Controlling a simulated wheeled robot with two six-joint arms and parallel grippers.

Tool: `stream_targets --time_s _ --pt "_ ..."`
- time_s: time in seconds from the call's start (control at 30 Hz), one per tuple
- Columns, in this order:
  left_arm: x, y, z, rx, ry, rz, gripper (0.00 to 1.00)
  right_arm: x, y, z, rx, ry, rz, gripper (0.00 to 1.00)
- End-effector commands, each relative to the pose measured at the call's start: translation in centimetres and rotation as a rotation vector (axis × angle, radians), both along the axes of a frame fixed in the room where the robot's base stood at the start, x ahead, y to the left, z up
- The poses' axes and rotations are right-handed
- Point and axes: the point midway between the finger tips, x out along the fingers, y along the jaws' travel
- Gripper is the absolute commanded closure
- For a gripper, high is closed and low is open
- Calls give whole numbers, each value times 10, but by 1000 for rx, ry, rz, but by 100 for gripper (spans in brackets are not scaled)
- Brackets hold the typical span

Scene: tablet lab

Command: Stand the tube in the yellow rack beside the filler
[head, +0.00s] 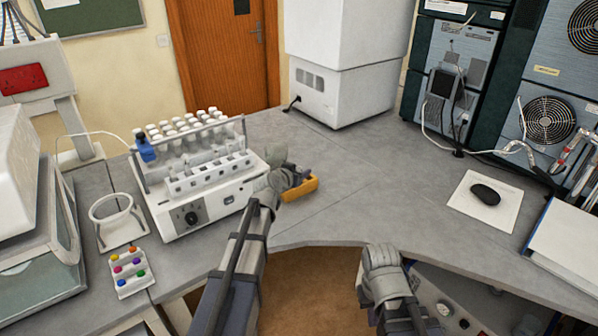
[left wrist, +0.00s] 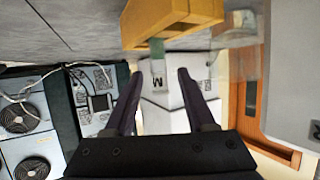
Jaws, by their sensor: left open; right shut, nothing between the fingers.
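The yellow rack (head: 299,189) lies on the bench just right of the filler (head: 205,195), a white machine with a dial and a row of tubes. In the left wrist view, which is upside down, the yellow rack (left wrist: 165,22) is at the top. A clear tube (left wrist: 159,72) with a green part and a letter M projects from it; its other end is hidden at the rack. My left gripper (head: 297,176) is at the rack. Its fingers (left wrist: 158,75) are open on either side of the tube, apart from it. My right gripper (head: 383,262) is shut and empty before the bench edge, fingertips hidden.
A white ring stand (head: 118,222) and a block with coloured caps (head: 130,270) stand left of the filler. A mouse (head: 485,194) lies on a white pad at right. The middle bench is clear.

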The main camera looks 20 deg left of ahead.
Motion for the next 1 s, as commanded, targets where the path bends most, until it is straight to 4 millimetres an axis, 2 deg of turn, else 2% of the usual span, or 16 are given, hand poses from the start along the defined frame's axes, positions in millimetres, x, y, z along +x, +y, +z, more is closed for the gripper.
stream_targets --time_s 0.17,0.6,1.0 --pt "-10 1 5 0 0 1 45 0 0 5 0 0 0 100" --pt "-69 9 30 -1 0 1 45 0 0 30 0 0 0 100" --pt "-71 10 29 0 0 0 45 0 0 29 0 0 0 100"
